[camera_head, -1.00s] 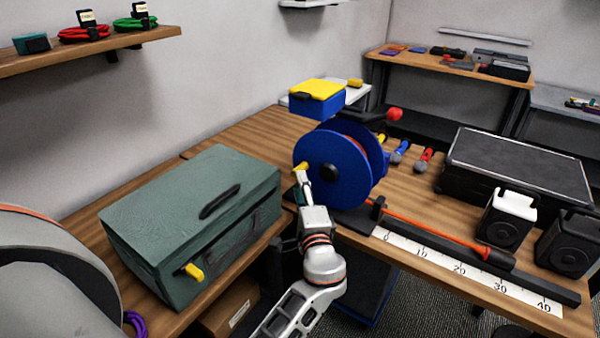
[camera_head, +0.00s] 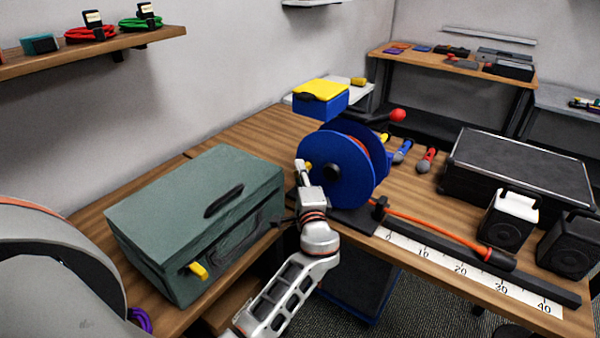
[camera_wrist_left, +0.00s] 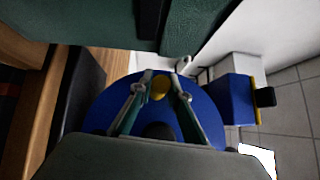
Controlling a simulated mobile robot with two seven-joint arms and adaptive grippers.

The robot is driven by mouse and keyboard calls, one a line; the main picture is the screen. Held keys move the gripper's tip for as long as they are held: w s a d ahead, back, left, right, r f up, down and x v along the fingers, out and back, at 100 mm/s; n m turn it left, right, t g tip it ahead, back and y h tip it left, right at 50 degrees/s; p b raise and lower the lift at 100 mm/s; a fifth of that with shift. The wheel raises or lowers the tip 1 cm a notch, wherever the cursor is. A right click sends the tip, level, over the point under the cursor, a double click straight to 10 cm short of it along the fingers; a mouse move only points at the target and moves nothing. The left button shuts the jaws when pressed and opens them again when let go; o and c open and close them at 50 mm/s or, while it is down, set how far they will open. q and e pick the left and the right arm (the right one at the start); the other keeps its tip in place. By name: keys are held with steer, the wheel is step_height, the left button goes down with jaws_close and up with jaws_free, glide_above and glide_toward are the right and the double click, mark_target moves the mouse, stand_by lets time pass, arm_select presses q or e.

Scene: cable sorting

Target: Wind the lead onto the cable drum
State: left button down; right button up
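The blue cable drum (camera_head: 351,160) stands upright on a black base on the bench. The orange lead (camera_head: 430,222) runs right from it along a black channel beside a numbered scale, ending at a dark plug (camera_head: 500,259). My left gripper (camera_head: 302,168) is at the left side of the drum's near face, at the yellow crank knob (camera_head: 309,166), which is mostly hidden there. In the left wrist view the yellow knob (camera_wrist_left: 160,88) sits between the two fingers, which look closed on it, with the blue flange behind. My right gripper is not in view.
A green case (camera_head: 195,220) with a yellow latch stands left of the drum, close to my left arm. A blue box with a yellow lid (camera_head: 321,97) is behind the drum.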

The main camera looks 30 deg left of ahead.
mark_target(301, 144)
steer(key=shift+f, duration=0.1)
